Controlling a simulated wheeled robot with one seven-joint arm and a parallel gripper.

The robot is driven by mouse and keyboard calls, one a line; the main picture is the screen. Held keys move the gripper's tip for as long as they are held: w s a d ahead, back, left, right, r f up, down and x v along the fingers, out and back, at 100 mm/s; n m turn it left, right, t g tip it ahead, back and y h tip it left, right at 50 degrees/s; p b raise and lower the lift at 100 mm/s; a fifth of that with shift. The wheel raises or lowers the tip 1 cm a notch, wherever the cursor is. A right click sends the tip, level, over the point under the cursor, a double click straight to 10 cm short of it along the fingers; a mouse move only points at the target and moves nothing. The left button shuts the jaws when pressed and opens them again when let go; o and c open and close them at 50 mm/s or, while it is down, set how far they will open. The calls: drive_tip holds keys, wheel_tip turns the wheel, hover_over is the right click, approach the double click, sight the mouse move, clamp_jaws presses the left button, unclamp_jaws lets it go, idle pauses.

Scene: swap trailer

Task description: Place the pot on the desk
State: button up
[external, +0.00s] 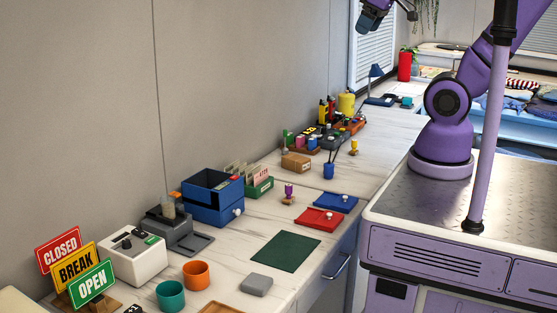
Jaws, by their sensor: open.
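A tall red pot (404,66) with a little green foliage at its top stands at the back right, by the window blinds. The long pale desk (255,212) runs along the wall from the front left to the back. My gripper (390,10) is partly cut off by the top edge. It is up in the air, left of the red pot in the picture and apart from it. I see nothing held in it, though its far end is out of view.
An orange cup (196,275), a teal cup (170,296), a green mat (286,252), red tray (321,219) and blue tray (336,202) are on the desk. Blue boxes (212,195) and sign boards (75,270) line the wall side. A bare strip lies around the mat.

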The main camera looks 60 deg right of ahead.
drive_tip(key=s, duration=0.1)
drive_tip(key=s+d, duration=0.1)
drive_tip(key=s, duration=0.1)
drive_tip(key=shift+s+d+f+m, duration=0.2)
drive_tip(key=shift+f+m, duration=0.1)
drive_tip(key=shift+f, duration=0.1)
